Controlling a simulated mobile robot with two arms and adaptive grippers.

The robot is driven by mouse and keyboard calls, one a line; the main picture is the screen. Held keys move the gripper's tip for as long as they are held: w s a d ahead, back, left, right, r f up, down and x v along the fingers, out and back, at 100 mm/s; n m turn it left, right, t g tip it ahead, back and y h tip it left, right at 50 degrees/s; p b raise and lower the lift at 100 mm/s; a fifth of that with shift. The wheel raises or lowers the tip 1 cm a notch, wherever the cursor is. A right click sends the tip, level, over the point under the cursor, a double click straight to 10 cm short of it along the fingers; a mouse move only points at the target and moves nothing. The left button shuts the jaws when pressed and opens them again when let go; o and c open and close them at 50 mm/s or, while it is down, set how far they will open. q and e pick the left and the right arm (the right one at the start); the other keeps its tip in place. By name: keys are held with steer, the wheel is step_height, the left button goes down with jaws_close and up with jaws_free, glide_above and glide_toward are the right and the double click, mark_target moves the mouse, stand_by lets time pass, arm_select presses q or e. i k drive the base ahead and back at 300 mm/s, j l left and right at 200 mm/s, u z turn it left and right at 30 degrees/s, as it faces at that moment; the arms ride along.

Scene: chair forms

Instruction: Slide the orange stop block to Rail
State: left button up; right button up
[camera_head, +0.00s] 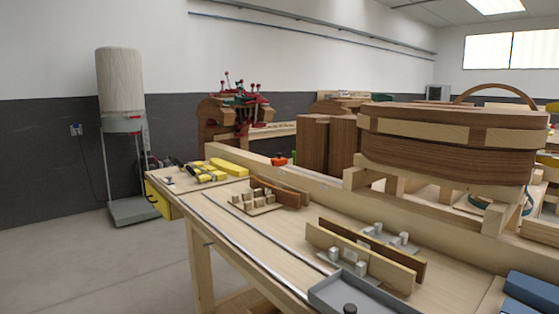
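A small orange-red object (279,161) sits near the raised back board of the workbench (225,205), at its far part; it may be the orange stop block, but it is too small to be sure. A long thin metal strip (243,240) runs along the bench's front edge and looks like a rail. The orange object is well apart from this strip. Neither of my grippers is in view.
Yellow tools (208,173) lie at the bench's far left end. A wooden form with small blocks (262,196) and a clamped board form (360,258) stand on the bench. A grey tray (330,295) is at the near edge. Large curved wooden forms (450,140) stand behind.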

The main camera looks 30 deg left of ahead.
mark_target(278, 162)
steer(key=i+j+z, duration=0.15)
steer(key=j, duration=0.65)
steer(key=i+j+z, duration=0.2)
steer(key=j, duration=0.6)
steer(key=j+z, duration=0.15)
steer(key=j, duration=0.65)
